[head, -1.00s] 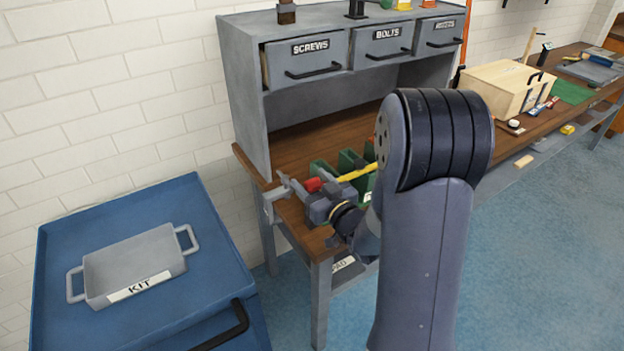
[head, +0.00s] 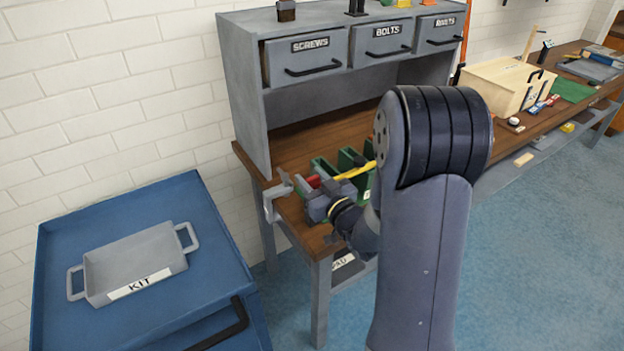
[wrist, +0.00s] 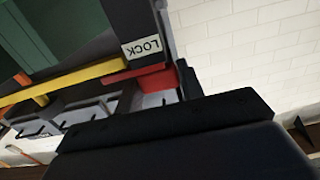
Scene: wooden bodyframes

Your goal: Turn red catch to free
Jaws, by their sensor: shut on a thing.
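The red catch (wrist: 152,78) shows in the wrist view beside a dark block with a white LOCK label (wrist: 142,46), seen upside down. Only a small part of the red catch (head: 313,181) shows in the head view, near the workbench's left end. My gripper (head: 306,186) is at the catch and shut on it. In the wrist view the dark gripper (wrist: 187,84) meets the right end of the catch and hides part of it. Its exact grip on the catch is hard to see.
A yellow bar (head: 357,171) and green parts (head: 350,160) lie just right of the catch. The grey drawer cabinet (head: 245,90) rises behind. A blue cart (head: 200,270) with a grey KIT tray (head: 112,292) stands at left.

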